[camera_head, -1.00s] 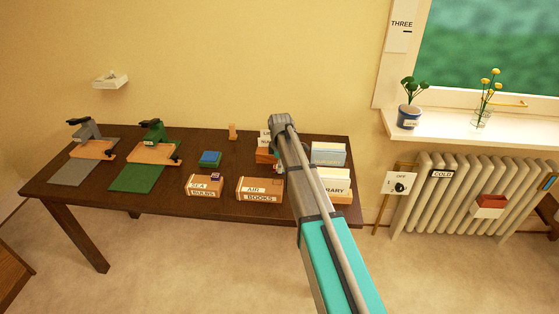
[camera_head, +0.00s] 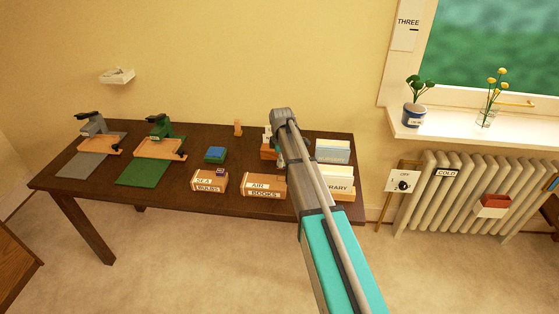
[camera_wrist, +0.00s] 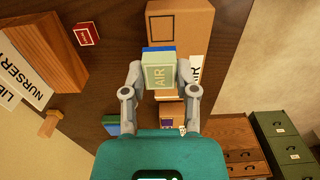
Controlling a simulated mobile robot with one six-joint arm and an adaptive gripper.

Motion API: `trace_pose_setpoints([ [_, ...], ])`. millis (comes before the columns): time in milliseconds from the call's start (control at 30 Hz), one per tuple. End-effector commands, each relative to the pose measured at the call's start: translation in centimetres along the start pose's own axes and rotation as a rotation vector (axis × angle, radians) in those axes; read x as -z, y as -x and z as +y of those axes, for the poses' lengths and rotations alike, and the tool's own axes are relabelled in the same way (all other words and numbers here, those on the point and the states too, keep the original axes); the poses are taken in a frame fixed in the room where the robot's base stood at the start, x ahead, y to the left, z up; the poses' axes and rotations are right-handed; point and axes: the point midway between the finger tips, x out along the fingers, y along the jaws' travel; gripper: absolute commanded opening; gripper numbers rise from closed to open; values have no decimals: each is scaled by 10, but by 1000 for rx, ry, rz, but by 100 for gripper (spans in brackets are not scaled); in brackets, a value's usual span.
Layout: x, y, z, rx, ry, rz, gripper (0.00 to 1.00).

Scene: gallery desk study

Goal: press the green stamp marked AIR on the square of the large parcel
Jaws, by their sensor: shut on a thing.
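A blue band shows at the stamp's far edge. The large parcel (camera_wrist: 193,30) is just beyond the stamp in the wrist view, with a dark-outlined square (camera_wrist: 160,27) on its top. The stamp overlaps part of the parcel's top beside the square; I cannot tell if they touch. In the head view the large parcel (camera_head: 257,178), labelled AIR BOOKS, stands on the table, and my arm hides the gripper and stamp.
A smaller parcel (camera_head: 203,187) labelled SEA BULBS stands to the left, with a purple mark on top. A blue pad (camera_head: 215,153) lies behind it. Card boxes (camera_head: 339,187) stand right of my arm. A red block (camera_wrist: 86,33) lies on the table (camera_wrist: 115,70).

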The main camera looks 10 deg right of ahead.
Motion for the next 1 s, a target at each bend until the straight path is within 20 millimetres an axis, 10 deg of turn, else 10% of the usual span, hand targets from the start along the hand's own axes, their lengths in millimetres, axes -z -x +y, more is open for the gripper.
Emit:
trace_pose_setpoints([
  [1000,-2,-52,0,0,-2,0,0],
])
